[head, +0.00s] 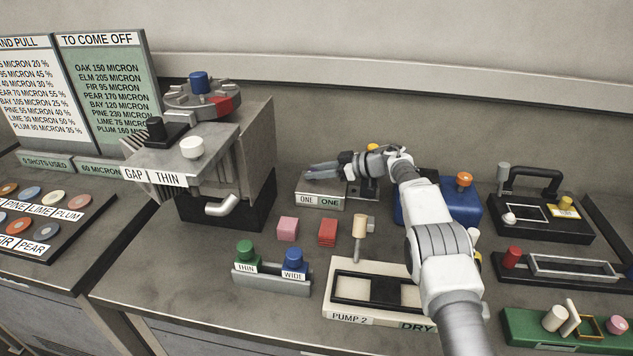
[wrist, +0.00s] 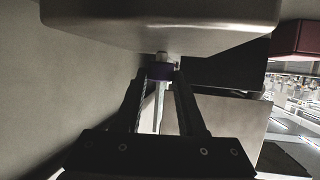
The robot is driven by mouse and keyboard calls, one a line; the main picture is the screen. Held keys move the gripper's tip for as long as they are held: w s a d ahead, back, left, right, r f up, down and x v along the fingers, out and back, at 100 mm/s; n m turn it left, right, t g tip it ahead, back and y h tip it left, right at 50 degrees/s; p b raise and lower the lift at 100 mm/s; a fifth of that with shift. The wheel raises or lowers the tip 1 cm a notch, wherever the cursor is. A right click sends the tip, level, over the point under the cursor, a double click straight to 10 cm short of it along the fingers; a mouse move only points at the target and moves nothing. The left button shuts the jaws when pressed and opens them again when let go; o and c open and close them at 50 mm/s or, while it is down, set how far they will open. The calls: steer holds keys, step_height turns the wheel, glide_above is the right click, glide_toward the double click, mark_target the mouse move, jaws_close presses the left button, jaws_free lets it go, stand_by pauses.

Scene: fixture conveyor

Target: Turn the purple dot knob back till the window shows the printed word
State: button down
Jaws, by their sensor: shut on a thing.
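My gripper (head: 312,171) lies level just over the small grey box (head: 307,187), its fingers pointing left, in the head view. The box's front has a white label reading ONE (head: 306,200) and, beside it, a green window that also reads ONE (head: 329,202). In the wrist view, my gripper (wrist: 162,74) is shut on a small, dark purple part (wrist: 158,72), which I take to be the purple dot knob. Its dot and turn angle cannot be made out. No purple shows in the head view, where the knob appears hidden by the gripper.
A grey machine labelled GAP THIN (head: 258,150) stands left of the gripper. Pink (head: 288,229) and red (head: 327,232) blocks lie in front of the box. A blue unit (head: 462,203) is right, partly behind my arm. The pump tray (head: 345,318) is at the front.

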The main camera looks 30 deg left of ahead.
steer(key=shift+w+d+r+b, duration=0.1)
steer(key=shift+w+r+b, duration=0.15)
steer(key=shift+b, duration=0.3)
steer(key=c, duration=0.5)
jaws_free()
steer(key=shift+f, duration=0.1)
steer(key=shift+c, duration=0.2)
steer(key=shift+o, duration=0.2)
steer(key=shift+s+f, duration=0.1)
steer(key=shift+w+r+p, duration=0.2)
steer(key=shift+r+p, duration=0.1)
steer(key=shift+p, duration=0.7)
steer(key=shift+w+r+t+p, duration=0.1)
steer(key=shift+t+p, duration=0.2)
steer(key=shift+p, duration=0.65)
steer(key=m+p, duration=0.1)
steer(key=p, duration=0.2)
steer(key=shift+s+t, duration=0.2)
steer(key=shift+t, duration=0.2)
